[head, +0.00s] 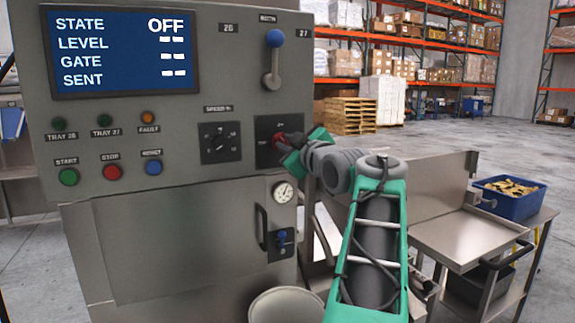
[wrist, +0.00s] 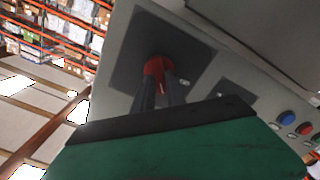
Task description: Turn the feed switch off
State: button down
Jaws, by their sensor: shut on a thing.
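The feed switch is a red rotary knob (head: 279,137) on a dark square plate (head: 266,128) at the right side of the grey control panel. In the wrist view the red knob (wrist: 157,66) sits between the two dark fingers of my gripper (wrist: 163,84), which is shut on it. In the head view my green gripper (head: 292,146) reaches the knob from the right and hides part of it and its labels. The display (head: 124,52) reads STATE OFF, with dashes for LEVEL, GATE and SENT.
Left of the switch is a black speed dial (head: 220,142). A blue-knobbed lever (head: 273,62) is above, and green, red and blue buttons (head: 110,173) are at lower left. A steel table with a blue bin (head: 508,197) stands at right; open floor lies behind.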

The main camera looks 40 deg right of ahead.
jog(key=shift+a+f+n+b, duration=0.1)
jog(key=shift+f+n+b, duration=0.05)
jog(key=shift+n+b, duration=2.3)
jog(key=shift+f+n+b, duration=0.1)
jog(key=shift+n+b, duration=2.1)
jog(key=shift+n, duration=0.35)
jog(key=shift+r, duration=0.1)
jog(key=c, duration=1.4)
grip_release()
jog(key=shift+o, duration=0.2)
jog(key=v, duration=0.7)
jog(key=shift+s, duration=0.35)
jog(key=shift+a, duration=0.15)
